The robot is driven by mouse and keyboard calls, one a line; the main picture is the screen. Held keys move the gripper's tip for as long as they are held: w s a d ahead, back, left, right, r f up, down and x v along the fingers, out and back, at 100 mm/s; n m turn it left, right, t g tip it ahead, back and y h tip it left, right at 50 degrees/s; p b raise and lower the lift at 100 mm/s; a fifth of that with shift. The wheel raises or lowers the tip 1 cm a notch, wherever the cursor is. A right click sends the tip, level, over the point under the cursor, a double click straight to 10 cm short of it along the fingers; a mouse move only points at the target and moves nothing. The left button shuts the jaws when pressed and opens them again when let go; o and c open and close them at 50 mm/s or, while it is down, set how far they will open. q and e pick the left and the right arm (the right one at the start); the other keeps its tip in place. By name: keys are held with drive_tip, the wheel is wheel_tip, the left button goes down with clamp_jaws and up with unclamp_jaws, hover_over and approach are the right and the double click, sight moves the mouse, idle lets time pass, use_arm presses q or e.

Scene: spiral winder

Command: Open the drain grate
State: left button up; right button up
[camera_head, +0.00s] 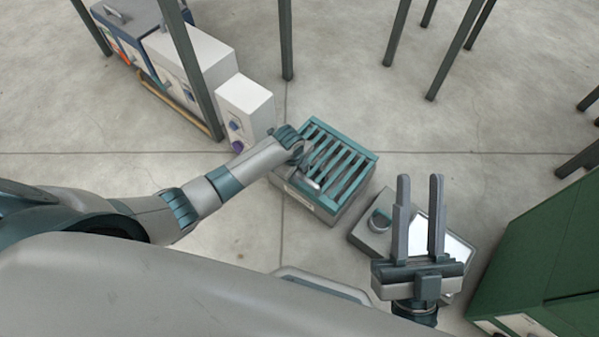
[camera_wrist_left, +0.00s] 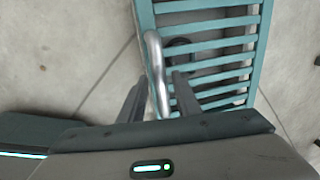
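The drain grate (camera_head: 352,160) is a teal slatted cover lying flat on a low grey box (camera_head: 318,207) on the floor. It also shows in the left wrist view (camera_wrist_left: 215,46). A silver curved handle (camera_wrist_left: 155,62) stands at the grate's left side in that view. My left gripper (camera_head: 308,172) is over the near left part of the grate. In the left wrist view its fingers (camera_wrist_left: 160,77) are apart, with the handle between them and narrow gaps seeming to show on both sides. My right gripper (camera_head: 419,178) is open and empty, fingers pointing up the picture, right of the grate.
A grey device with a round knob (camera_head: 378,222) lies right of the grate, partly behind my right gripper. A white box with a purple knob (camera_head: 245,108) stands to the upper left. A green cabinet (camera_head: 545,250) is at lower right. Dark posts (camera_head: 286,40) stand beyond; open floor lies between.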

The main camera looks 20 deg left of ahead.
use_arm(q)
clamp_jaws()
drive_tip(key=shift+r, duration=0.25)
